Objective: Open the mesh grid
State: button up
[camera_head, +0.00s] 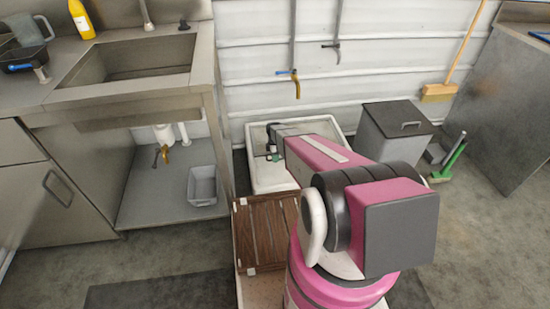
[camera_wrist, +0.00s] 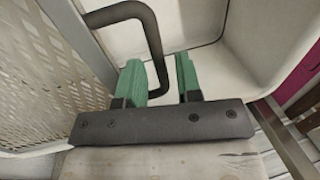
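The mesh grid (camera_wrist: 45,75) is a pale perforated panel in a grey frame, standing steeply at the left of the wrist view. A black bent bar handle (camera_wrist: 140,12) reaches from beside its frame, and its lower end passes down by the inner side of the left green finger. My gripper (camera_wrist: 158,66) has its two green fingers apart, with a clear gap between the bar and the right finger. In the head view my gripper (camera_head: 273,153) is over the white basin (camera_head: 258,180). My arm hides much of the basin, and I cannot make out the grid there.
A wooden slatted panel (camera_head: 262,235) lies in front of the basin. A grey lidded bin (camera_head: 395,132) stands to its right, and the steel sink counter (camera_head: 215,85) to its left. A tap (camera_head: 295,85) hangs on the wall behind. Open floor lies at front left.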

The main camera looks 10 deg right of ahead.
grip_shut()
jog(key=shift+r, duration=0.1)
